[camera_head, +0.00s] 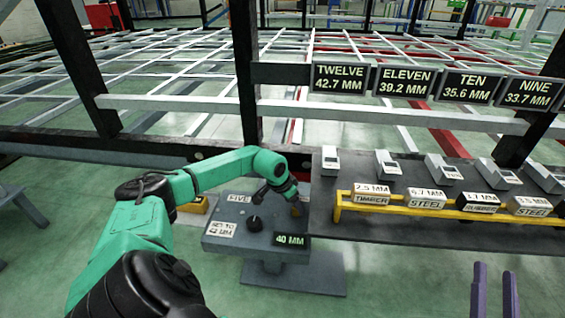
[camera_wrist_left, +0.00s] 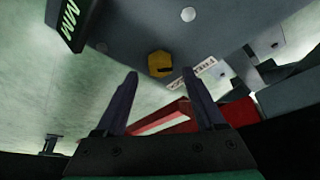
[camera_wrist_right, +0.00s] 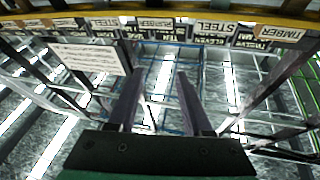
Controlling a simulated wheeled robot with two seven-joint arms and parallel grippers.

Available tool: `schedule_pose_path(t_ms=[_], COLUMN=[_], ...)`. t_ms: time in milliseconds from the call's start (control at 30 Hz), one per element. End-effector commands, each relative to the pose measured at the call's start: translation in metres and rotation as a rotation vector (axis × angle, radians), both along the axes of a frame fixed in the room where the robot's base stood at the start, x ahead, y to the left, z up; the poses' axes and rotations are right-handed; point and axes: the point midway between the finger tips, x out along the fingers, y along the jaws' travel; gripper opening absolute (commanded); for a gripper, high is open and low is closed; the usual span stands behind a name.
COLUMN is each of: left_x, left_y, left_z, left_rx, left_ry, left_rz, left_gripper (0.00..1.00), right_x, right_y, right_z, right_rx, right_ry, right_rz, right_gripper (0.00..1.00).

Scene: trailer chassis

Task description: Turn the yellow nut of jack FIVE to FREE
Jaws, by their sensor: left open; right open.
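Jack FIVE (camera_head: 225,243) is a grey box on a stand, left of centre in the head view. It carries a FIVE label, a "SET TO 42 MM" label, a black knob (camera_head: 255,223) and a display (camera_head: 290,240) reading 40 MM. The yellow nut (camera_wrist_left: 160,58) shows in the left wrist view, with a dark mark on it. My left gripper (camera_wrist_left: 160,76) is open and empty; its fingertips appear on either side of the nut, but I cannot tell the gap in depth. My right gripper (camera_head: 494,285) is open and empty at the lower right, far from the jack.
A dark bench (camera_head: 420,240) right of the jack holds a yellow rack (camera_head: 385,211) with labelled blocks and several grey gauges. Black chassis posts and signs (camera_head: 340,79) stand behind. A red beam (camera_wrist_left: 165,117) shows beyond my left fingers. The floor in front is clear.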

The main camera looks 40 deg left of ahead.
Motion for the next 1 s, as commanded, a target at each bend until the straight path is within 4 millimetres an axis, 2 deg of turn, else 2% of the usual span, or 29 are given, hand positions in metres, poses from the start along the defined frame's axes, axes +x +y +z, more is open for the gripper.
schedule_pose_path(t_ms=[267,467,667,900,933,1000], left_x=[-0.006,-0.010,-0.016,-0.022,-0.025,-0.032], left_y=[0.001,0.002,0.002,0.003,0.004,0.004], left_z=[0.016,0.026,0.040,0.055,0.070,0.088], left_rx=[0.001,0.001,0.001,0.001,0.002,0.003], left_ry=[0.000,0.000,0.000,0.000,0.002,0.004], left_rz=[-0.001,-0.001,0.000,-0.001,0.000,0.000], left_gripper=[0.71,0.71,0.71,0.71,0.71,0.71], right_x=[-0.017,-0.042,-0.077,-0.130,-0.129,-0.127], right_y=[0.008,0.012,0.015,0.017,0.017,0.017], right_z=[-0.077,-0.133,-0.183,-0.236,-0.216,-0.190], right_rx=[-0.039,-0.063,-0.093,-0.124,-0.131,-0.155], right_ry=[0.231,0.400,0.579,0.785,0.788,0.807], right_rz=[0.032,0.057,0.088,0.126,0.130,0.141], right_gripper=[0.50,0.50,0.50,0.50,0.50,0.50])
